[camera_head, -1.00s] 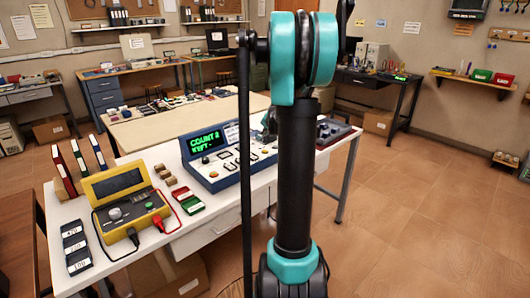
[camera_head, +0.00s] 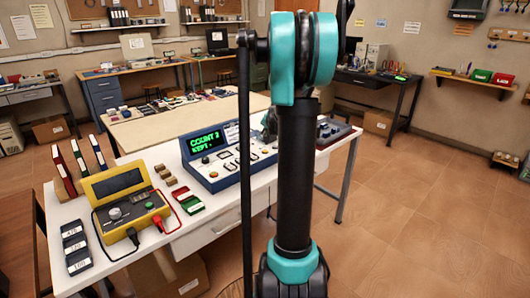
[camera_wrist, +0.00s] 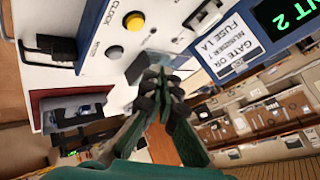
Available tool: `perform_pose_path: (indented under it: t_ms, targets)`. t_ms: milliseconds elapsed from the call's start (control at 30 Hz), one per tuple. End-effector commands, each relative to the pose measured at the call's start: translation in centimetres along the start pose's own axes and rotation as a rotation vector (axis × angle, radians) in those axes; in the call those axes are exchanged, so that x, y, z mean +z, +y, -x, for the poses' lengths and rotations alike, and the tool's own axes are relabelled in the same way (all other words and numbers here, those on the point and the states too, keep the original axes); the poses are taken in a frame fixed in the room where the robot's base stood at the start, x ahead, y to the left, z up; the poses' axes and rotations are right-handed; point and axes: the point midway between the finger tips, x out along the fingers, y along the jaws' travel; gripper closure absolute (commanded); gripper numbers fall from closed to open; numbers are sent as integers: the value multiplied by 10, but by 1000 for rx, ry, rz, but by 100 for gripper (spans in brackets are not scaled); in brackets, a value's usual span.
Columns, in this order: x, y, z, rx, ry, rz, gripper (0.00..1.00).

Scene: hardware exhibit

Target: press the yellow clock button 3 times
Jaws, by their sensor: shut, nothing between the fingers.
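In the wrist view the yellow button (camera_wrist: 134,21) stands out of a white panel, next to the word CLOCK. My gripper (camera_wrist: 150,72) is shut with nothing in it. Its tips are below the yellow button in the picture and appear apart from it. In the head view the blue-framed console (camera_head: 214,180) sits on the white table, with a green display (camera_head: 206,142) that reads COUNT 2. Part of the display also shows in the wrist view (camera_wrist: 288,14), with a 2. My arm hides the console's right end in the head view.
A grey button (camera_wrist: 114,52) sits close to the yellow one. A yellow meter (camera_head: 128,205) with cables, and red and green blocks (camera_head: 186,202), stand left of the console. Open floor lies to the right.

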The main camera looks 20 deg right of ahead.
Motion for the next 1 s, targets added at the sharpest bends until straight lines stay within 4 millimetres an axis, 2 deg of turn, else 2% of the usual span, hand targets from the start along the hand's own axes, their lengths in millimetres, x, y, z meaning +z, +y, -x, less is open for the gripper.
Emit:
perform_pose_path:
  t_ms: [667,1000]
  targets:
    - [0,0,0,0,0,0,100]
    - [-19,-19,26,0,0,0,100]
